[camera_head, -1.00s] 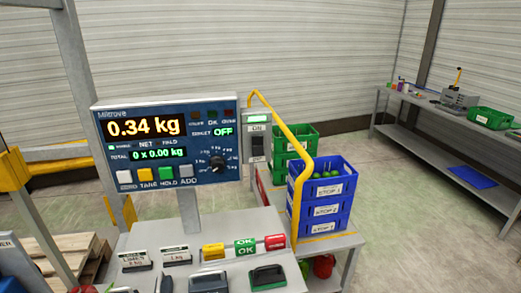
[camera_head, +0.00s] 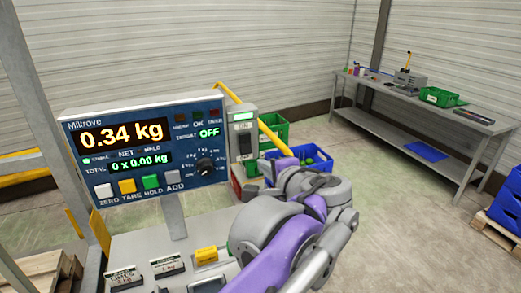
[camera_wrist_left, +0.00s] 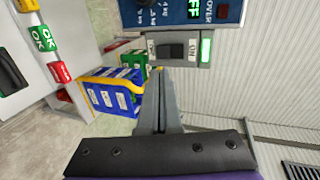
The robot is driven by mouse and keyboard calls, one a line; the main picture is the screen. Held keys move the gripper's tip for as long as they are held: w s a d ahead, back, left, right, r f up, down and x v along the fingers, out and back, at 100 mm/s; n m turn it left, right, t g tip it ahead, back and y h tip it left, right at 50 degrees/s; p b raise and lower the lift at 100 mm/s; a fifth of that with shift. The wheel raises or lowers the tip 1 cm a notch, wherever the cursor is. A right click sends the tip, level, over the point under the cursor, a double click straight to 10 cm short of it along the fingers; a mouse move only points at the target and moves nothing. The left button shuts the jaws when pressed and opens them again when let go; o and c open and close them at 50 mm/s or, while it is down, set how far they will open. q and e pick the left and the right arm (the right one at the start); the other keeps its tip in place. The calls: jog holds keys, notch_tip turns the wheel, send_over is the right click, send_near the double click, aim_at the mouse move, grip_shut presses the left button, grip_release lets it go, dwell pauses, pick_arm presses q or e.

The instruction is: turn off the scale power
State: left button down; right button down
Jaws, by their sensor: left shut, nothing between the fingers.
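The scale display (camera_head: 145,150) is lit, reading 0.34 kg and 0 x 0.00 kg. On its right side is a grey power box (camera_head: 243,122) with a lit green window and a dark rocker switch (camera_head: 245,146). In the left wrist view the rocker (camera_wrist_left: 172,51) and the green light (camera_wrist_left: 206,50) show at the top. My left gripper (camera_wrist_left: 162,74) is shut and empty, its fingertips just below the switch in that picture; I cannot tell whether they touch. In the head view my arm's links largely hide the gripper (camera_head: 264,170). My right gripper is not in view.
A yellow rail (camera_head: 275,137), green crates (camera_head: 272,128) and blue crates (camera_wrist_left: 108,97) stand beside the scale. Labelled blocks (camera_wrist_left: 43,38) lie on the scale's table. A grey bench (camera_head: 400,108) stands at the back right, with open floor before it.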

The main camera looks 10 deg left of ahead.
aim_at(244, 149)
pick_arm(q)
jog(key=shift+w+d+r, duration=0.1)
jog(key=shift+d+r, duration=0.2)
jog(key=shift+d, duration=0.05)
jog(key=x, duration=1.4)
jog(key=shift+a+r+p, duration=0.1)
jog(key=shift+p, duration=0.25)
